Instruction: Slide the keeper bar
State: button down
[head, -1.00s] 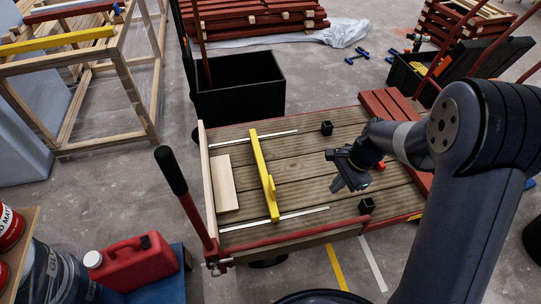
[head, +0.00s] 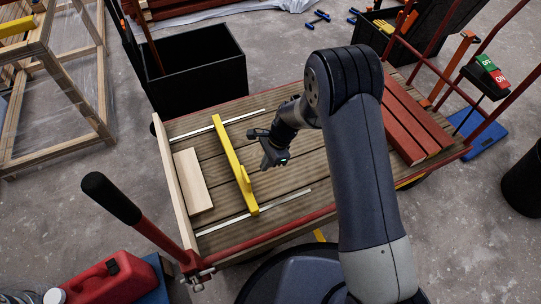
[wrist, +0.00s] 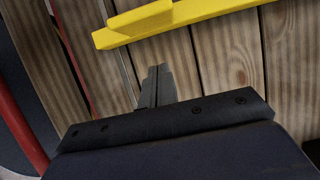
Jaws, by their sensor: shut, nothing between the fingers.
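The yellow keeper bar (head: 233,155) lies across the plank deck (head: 220,204), over two pale metal strips, the far strip (head: 232,119) and the near strip (head: 287,201). My gripper (head: 265,166) is shut and empty, just right of the bar in the head view. In the wrist view the closed fingers (wrist: 158,70) point toward the yellow bar (wrist: 180,18), with a gap in the picture between them. I cannot tell if the fingertips touch the deck.
A pale board (head: 190,178) lies left of the bar, inside the wooden end rail (head: 172,180). A red lever with a black grip (head: 112,198) rises at the near left corner. Red battens (head: 408,120) lie at right. A black bin (head: 195,70) stands behind.

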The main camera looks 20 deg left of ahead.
jog(key=shift+s+a+f+b, duration=0.15)
jog(key=shift+s+a+b, duration=0.15)
jog(key=shift+s+a, duration=0.45)
jog(key=shift+s+a+f+b, duration=0.1)
jog(key=shift+s+a+b, duration=0.15)
jog(key=shift+s+a, duration=0.5)
jog(key=shift+w, duration=0.1)
jog(key=shift+a, duration=0.1)
jog(key=s+a+p, duration=0.2)
jog(key=s+a, duration=0.5)
jog(key=a, duration=0.1)
jog(key=shift+p, duration=0.35)
jog(key=shift+w, duration=0.1)
jog(key=w+d+r+p, duration=0.1)
jog(key=d+r, duration=0.1)
jog(key=r, duration=0.1)
jog(key=w+d+r+p, duration=0.1)
jog(key=w+r, duration=0.1)
jog(key=r, duration=0.1)
jog(key=w+d+r+p, duration=0.1)
jog(key=w+d+r, duration=0.1)
jog(key=r, duration=0.1)
jog(key=shift+d+r+p, duration=0.15)
jog(key=shift+d+p, duration=0.2)
